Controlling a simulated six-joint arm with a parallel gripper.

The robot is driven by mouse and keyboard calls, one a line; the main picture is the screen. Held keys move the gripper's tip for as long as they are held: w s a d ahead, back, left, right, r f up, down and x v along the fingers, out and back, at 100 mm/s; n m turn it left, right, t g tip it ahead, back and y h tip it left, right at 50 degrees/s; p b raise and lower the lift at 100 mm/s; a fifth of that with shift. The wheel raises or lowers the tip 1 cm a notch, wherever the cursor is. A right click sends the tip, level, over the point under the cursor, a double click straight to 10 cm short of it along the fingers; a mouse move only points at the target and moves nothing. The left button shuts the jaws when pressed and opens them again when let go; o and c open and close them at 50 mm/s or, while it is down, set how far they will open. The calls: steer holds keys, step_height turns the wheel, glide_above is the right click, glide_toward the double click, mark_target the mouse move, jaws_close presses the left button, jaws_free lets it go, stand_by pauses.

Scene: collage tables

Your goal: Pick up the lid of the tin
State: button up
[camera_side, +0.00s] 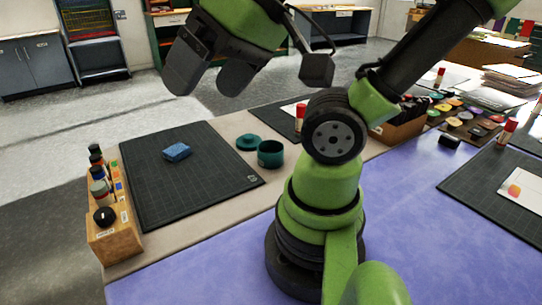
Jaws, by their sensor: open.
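The teal tin (270,155) stands upright on the beige tabletop, just right of the dark cutting mat. Its round teal lid (248,142) lies flat on the tabletop beside it, to the left and slightly behind. The lid is off the tin. My gripper (209,82) is at the top of the view, up and left of the lid and in the air. Its dark jaws are apart and hold nothing that I can see.
A blue sponge-like block (177,152) lies on the cutting mat (190,190). A wooden rack (113,235) with several bottles stands at the left edge. A red-capped glue stick (300,116) stands behind the tin. A wooden box (398,132) is to the right, beyond my arm.

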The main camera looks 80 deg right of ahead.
steer(key=shift+o, duration=0.6)
